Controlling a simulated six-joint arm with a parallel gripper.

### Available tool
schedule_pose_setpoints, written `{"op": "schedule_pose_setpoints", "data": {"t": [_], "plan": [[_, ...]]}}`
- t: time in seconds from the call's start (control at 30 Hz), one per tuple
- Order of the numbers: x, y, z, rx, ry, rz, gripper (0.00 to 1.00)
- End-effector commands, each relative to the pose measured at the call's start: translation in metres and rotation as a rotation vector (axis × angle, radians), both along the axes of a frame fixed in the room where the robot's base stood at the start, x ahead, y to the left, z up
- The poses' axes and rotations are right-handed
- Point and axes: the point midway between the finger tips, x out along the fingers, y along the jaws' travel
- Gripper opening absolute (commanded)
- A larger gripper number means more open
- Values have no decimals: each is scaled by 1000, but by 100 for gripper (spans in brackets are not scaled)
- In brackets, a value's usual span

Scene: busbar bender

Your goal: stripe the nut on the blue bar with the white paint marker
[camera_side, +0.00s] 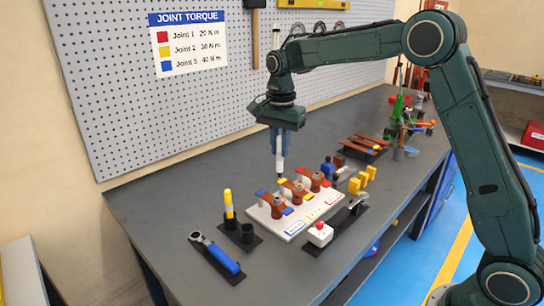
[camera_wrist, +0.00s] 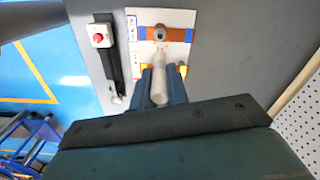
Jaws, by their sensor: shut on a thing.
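My gripper (camera_side: 280,143) is shut on the white paint marker (camera_side: 280,166), which hangs upright, tip down, over the far side of the white board (camera_side: 293,226). In the wrist view the marker (camera_wrist: 159,88) sits between the two blue-grey fingers (camera_wrist: 160,82). The blue bar (camera_wrist: 174,34), copper-brown with blue end marks, lies across the board; a round grey nut (camera_wrist: 159,33) is at its middle. The marker appears apart from that nut. In the side view a blue-marked end (camera_side: 287,211) shows on the nearest bar. Whether the nut bears paint cannot be told.
A blue-handled wrench (camera_side: 215,253) lies at front left. A red-button box (camera_side: 320,233) stands at the board's right. Yellow blocks (camera_side: 363,180) stand behind.

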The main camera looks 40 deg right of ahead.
Motion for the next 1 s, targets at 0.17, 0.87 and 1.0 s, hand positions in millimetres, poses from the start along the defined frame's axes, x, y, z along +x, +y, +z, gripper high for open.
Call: {"op": "schedule_pose_setpoints", "data": {"t": [0.17,0.87,1.0], "plan": [[0,0,-5,0,1,0,0],[0,1,-47,0,1,0,0],[0,1,-52,0,1,0,0]]}}
